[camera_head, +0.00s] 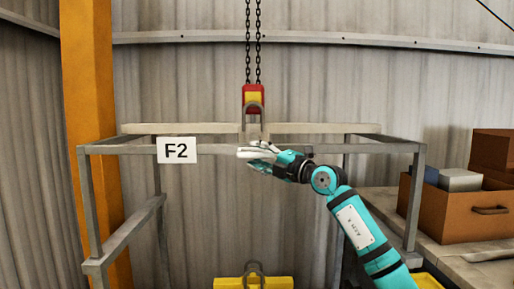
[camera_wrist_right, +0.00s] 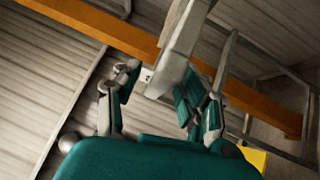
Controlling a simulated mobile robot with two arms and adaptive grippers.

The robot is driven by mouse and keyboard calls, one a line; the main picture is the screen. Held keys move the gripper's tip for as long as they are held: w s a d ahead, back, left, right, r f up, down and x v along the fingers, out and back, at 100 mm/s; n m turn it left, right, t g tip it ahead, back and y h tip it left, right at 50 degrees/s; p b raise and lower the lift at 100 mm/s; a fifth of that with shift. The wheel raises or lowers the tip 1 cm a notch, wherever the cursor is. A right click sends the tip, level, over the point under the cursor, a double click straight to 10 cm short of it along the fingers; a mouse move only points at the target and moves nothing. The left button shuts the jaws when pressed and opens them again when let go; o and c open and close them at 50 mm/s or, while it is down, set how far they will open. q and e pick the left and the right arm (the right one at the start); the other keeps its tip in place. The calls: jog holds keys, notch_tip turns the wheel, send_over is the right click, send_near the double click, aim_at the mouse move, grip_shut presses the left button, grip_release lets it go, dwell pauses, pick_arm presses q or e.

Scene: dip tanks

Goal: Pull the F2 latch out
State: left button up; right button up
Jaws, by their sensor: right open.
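My right gripper (camera_head: 250,154) is at the middle of that rail, right of the sign and just below the hoist hook. In the right wrist view my right gripper (camera_wrist_right: 158,95) is open, with a grey metal bar (camera_wrist_right: 178,45) reaching down between its fingers. I cannot tell whether the fingers touch the bar. I cannot make out the latch as a separate part; the gripper covers that spot in the head view. My left gripper is not in view.
A red and yellow hoist block (camera_head: 252,97) hangs on chains above the gripper. A yellow piece with a ring (camera_head: 253,282) is below. An orange column (camera_head: 88,90) stands left. A bench (camera_head: 440,256) with a brown box (camera_head: 458,213) is at right.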

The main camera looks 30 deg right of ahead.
jog(key=shift+w+a, duration=0.1)
jog(key=shift+w, duration=0.2)
jog(key=shift+c, duration=0.4)
grip_shut()
jog(key=shift+r, duration=0.1)
